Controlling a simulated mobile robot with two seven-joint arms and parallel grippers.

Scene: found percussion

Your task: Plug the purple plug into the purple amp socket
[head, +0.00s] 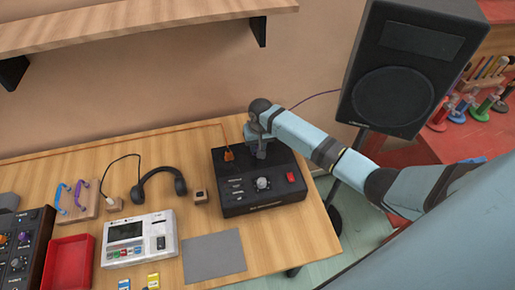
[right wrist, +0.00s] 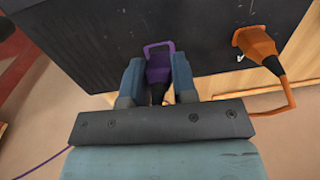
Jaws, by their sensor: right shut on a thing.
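The black amp (head: 258,184) stands on the wooden table, with a knob and a red switch on its top. My right gripper (head: 260,148) is at the amp's back edge. My left gripper is not in view.
A black speaker (head: 396,75) on a stand is right of the table. Headphones (head: 160,182), a white device (head: 139,240), a red tray (head: 68,265) and a grey mat (head: 214,256) lie left of and before the amp. A shelf (head: 140,25) hangs above.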

